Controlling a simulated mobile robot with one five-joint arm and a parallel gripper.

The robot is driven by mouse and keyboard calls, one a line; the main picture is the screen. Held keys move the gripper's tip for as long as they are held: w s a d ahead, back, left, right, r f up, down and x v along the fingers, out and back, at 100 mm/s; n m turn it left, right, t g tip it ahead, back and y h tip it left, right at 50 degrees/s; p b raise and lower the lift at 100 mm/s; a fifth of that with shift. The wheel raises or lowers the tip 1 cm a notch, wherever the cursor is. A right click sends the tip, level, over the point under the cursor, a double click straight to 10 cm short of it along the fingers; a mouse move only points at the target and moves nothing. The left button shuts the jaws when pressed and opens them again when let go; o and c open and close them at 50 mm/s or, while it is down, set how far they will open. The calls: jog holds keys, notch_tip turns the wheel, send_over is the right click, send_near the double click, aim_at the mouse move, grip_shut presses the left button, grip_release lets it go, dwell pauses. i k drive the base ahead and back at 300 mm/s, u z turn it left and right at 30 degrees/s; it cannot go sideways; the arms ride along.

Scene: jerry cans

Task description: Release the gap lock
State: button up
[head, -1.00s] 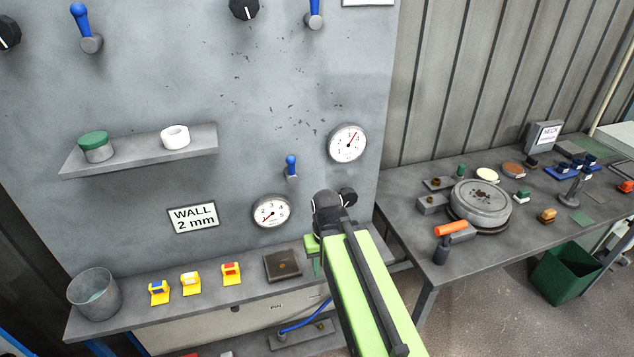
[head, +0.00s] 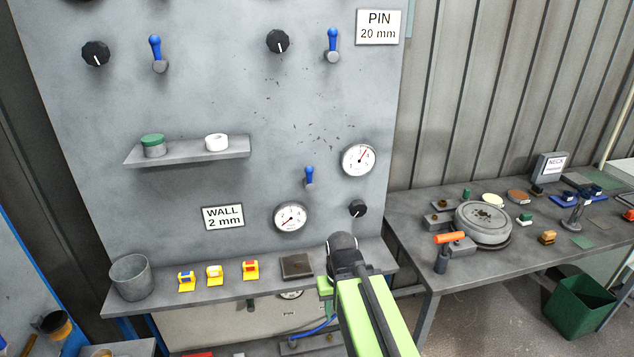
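No part in view is labelled as the gap lock, so I cannot tell which one it is. Blue-handled levers stick out of the grey panel: an upper left lever (head: 155,52), an upper right lever (head: 333,44) and a small lower lever (head: 309,177) between two dials. All three handles point up. My gripper (head: 345,252) is at the end of my green and black arm, below the lower right black knob (head: 357,208) in the picture and apart from the levers. Its fingers are hidden, so its opening cannot be seen.
The panel carries a left dial (head: 290,218), a right dial (head: 358,160) and a small shelf (head: 190,153). A ledge (head: 220,286) below holds a bucket (head: 131,277), several yellow items and a dark block (head: 297,266). A cluttered table (head: 400,215) stands at right.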

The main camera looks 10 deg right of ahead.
aim_at(309, 185)
jog(key=u, duration=0.2)
jog(key=i, duration=0.9)
jog(key=u, duration=1.7)
jog(key=k, duration=1.15)
jog(key=u, duration=0.4)
jog(key=i, duration=1)
jog(key=u, duration=0.05)
